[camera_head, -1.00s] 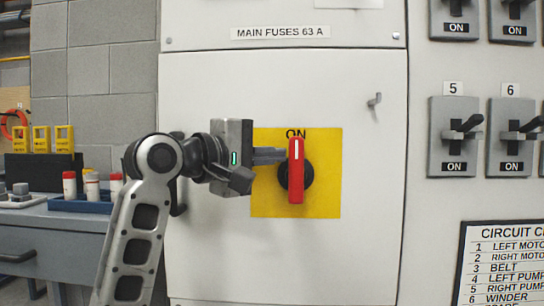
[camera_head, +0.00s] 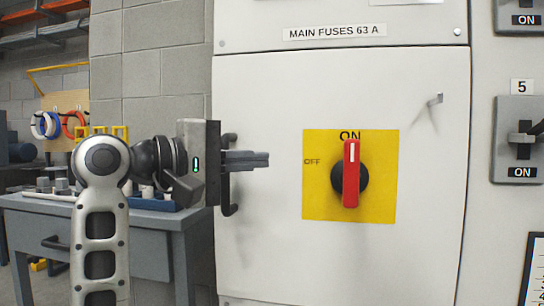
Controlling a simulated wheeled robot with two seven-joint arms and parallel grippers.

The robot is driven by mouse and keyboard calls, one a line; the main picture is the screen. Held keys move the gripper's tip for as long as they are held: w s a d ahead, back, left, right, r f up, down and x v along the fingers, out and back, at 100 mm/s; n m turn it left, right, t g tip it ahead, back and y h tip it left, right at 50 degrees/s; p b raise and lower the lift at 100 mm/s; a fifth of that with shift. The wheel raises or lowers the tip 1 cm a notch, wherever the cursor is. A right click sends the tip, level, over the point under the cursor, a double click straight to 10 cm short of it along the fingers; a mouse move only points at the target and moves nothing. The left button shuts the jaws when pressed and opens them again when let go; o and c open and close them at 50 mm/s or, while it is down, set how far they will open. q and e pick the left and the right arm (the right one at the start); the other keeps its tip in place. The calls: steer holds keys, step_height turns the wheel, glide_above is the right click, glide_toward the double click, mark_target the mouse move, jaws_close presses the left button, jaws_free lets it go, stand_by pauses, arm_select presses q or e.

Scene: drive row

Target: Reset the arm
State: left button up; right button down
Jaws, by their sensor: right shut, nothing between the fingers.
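The red rotary switch handle (camera_head: 351,172) stands upright at ON on a yellow plate (camera_head: 318,208). A clear gap lies between the fingertips and the plate. OFF is marked on the plate's left.
A grey workbench (camera_head: 150,222) with small items stands at the left, behind my arm. A hook (camera_head: 436,99) sticks out at the door's upper right. Grey switches, one labelled 5 (camera_head: 519,135), are at the right edge. A block wall is behind.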

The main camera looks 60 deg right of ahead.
arm_select(q)
steer(key=shift+s+f, duration=0.1)
steer(key=shift+f, duration=0.3)
arm_select(e)
steer(key=shift+w+a, duration=0.15)
steer(key=shift+a, duration=0.15)
